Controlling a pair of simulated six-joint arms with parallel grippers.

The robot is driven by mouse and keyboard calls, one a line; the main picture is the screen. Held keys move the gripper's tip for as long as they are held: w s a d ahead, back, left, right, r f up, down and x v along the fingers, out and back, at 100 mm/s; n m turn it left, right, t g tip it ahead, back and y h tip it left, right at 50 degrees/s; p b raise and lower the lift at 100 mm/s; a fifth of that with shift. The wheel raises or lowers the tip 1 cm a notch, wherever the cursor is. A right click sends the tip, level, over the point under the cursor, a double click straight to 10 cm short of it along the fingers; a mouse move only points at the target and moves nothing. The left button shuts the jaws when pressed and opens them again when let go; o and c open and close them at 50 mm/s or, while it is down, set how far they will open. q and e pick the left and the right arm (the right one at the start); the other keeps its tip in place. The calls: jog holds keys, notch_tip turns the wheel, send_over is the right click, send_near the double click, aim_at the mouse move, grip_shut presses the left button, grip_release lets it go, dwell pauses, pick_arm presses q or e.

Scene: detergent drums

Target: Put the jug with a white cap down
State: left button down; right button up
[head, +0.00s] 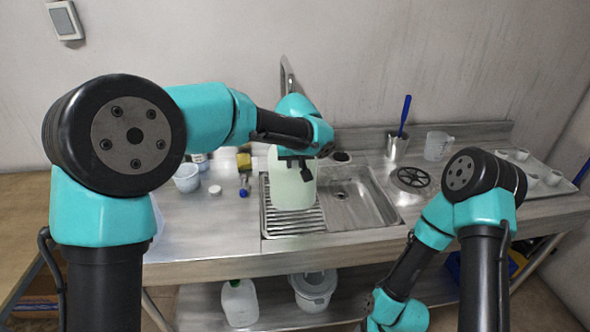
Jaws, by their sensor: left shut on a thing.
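A pale green, translucent jug (291,190) is in the middle of the head view, at the left side of the sink. My left gripper (300,164) is shut on it near its top. The gripper and wrist cover the upper part of the jug, so its cap is hidden. The jug looks upright over the ribbed draining area (296,221); I cannot tell whether its base touches it. My right arm bends down at the lower right, and its gripper is out of view.
The sink basin (352,196) lies right of the jug. A metal cup with a blue-handled tool (397,148) and a clear pitcher (437,146) stand behind. A white tub (187,178) is left. Another jug (240,303) and a lidded bucket (313,290) sit on the lower shelf.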

aim_at(295, 170)
pick_arm(q)
jog(key=shift+w, duration=0.1)
jog(key=shift+w, duration=0.35)
jog(key=shift+f, duration=2.35)
jog(key=c, duration=1)
grip_release()
jog(key=shift+r, duration=0.55)
jog(key=v, duration=1.2)
